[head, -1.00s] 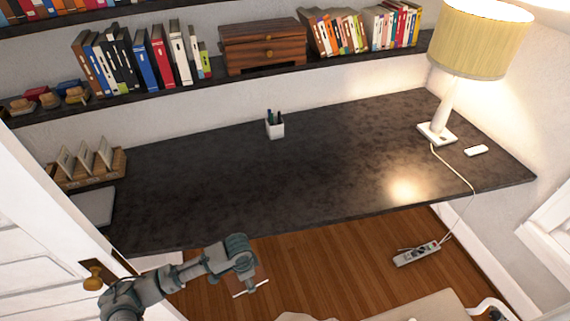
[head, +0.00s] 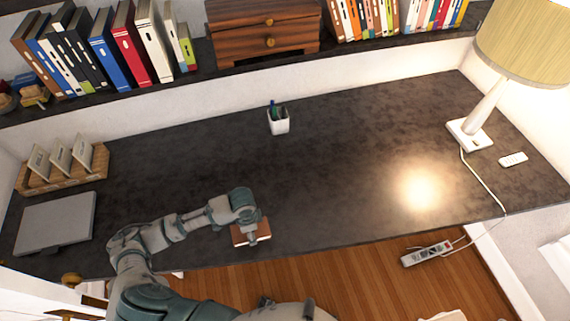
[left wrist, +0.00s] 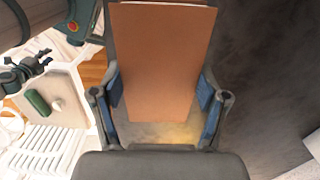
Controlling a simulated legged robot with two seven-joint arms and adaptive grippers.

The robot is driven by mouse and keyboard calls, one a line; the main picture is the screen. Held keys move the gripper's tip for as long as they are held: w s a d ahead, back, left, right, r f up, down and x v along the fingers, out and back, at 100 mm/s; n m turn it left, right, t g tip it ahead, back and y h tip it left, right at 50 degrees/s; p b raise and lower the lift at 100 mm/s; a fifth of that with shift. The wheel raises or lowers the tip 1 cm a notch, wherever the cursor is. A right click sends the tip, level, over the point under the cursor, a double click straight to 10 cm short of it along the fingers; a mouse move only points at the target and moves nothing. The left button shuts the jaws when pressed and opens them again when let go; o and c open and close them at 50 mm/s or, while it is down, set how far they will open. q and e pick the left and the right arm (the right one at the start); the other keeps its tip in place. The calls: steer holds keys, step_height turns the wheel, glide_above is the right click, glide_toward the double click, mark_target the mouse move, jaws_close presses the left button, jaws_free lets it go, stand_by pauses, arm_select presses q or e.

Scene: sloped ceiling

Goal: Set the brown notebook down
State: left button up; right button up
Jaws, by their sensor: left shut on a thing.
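The brown notebook (head: 247,234) is in my left gripper (head: 255,236), at the desk's front edge in the head view. The left wrist view shows its plain brown cover (left wrist: 160,60) between the two blue-padded fingers of the left gripper (left wrist: 160,95), which is shut on it. The dark desk top (head: 340,170) lies below and beyond the notebook. I cannot tell whether the notebook touches the desk.
A white pen cup (head: 279,122) stands towards the back. A grey laptop (head: 56,223) and a wicker tray (head: 65,172) are at the left. A lamp (head: 485,105) and a small white device (head: 513,159) are at the right. The desk's middle is clear.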

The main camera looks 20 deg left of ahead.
arm_select(q)
steer(key=w+a, duration=0.6)
steer(key=shift+a+f, duration=0.15)
steer(key=shift+f, duration=0.15)
steer(key=w, duration=0.2)
steer(key=w+a, duration=0.1)
steer(key=w, duration=0.3)
steer(key=shift+w+a+f, duration=0.1)
steer(key=shift+a+f, duration=0.3)
steer(key=shift+w+r, duration=0.1)
steer(key=shift+w, duration=0.4)
steer(key=shift+f, duration=0.25)
steer(key=f, duration=0.1)
steer(key=a+f, duration=0.1)
steer(key=f, duration=0.1)
steer(key=shift+a+f, duration=0.1)
steer(key=shift+f, duration=0.05)
steer(key=shift+a, duration=0.15)
steer(key=o, duration=1.3)
steer(key=shift+c, duration=0.2)
steer(key=shift+d, duration=0.55)
steer(key=shift+r, duration=0.35)
step_height(320, 180, up, 11)
steer(key=shift+a+r, duration=0.2)
arm_select(e)
steer(key=shift+s+a+r, duration=0.15)
steer(key=shift+a, duration=0.15)
